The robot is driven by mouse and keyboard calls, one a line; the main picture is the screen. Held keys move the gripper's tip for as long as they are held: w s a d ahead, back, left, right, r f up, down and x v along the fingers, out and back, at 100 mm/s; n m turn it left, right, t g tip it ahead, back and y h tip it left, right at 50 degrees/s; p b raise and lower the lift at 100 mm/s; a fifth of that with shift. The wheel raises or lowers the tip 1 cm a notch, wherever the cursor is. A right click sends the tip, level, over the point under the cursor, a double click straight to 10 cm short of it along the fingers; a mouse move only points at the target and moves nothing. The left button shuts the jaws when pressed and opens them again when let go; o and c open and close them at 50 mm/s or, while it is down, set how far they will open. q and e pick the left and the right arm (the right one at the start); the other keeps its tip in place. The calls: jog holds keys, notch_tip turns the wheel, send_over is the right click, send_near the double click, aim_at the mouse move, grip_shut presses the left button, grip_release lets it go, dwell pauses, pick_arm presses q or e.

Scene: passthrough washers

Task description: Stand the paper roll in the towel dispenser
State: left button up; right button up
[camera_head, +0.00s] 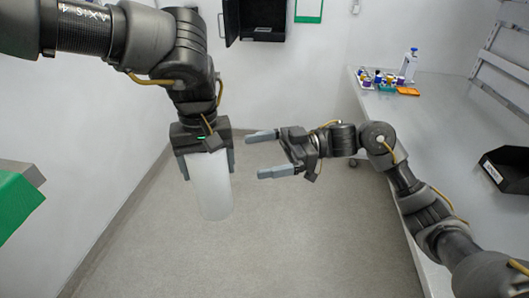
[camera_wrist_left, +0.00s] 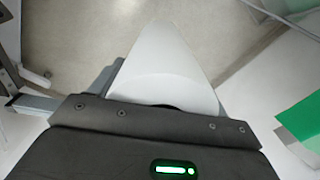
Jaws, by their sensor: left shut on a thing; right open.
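The white paper roll (camera_head: 208,190) hangs below my left gripper (camera_head: 207,165) in the head view, pointing down and slightly tilted. My left gripper is shut on its upper end, with one finger on each side. In the left wrist view the roll (camera_wrist_left: 168,65) extends away from the gripper, above the floor. My right gripper (camera_head: 255,155) is open and empty, to the right of the roll and apart from it, with its fingers pointing left. An open black box (camera_head: 262,27) on the back wall looks like the towel dispenser; its top is cut off by the frame.
A grey counter (camera_head: 450,125) runs along the right, with a tray of bottles (camera_head: 380,79), an orange item (camera_head: 408,91) and a black bin (camera_head: 507,170). The floor (camera_head: 270,240) between is clear.

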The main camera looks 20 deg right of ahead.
aim_at(208, 163)
jog(key=a, duration=1.2)
jog(key=shift+d, duration=0.1)
jog(key=c, duration=1.2)
pick_arm(q)
jog(key=o, duration=1.3)
pick_arm(e)
jog(key=shift+r, duration=0.1)
jog(key=shift+c, duration=0.8)
pick_arm(q)
jog(key=shift+o, duration=0.3)
jog(key=shift+s+d, duration=0.1)
jog(key=shift+d, duration=0.05)
pick_arm(e)
jog(key=shift+s, duration=0.1)
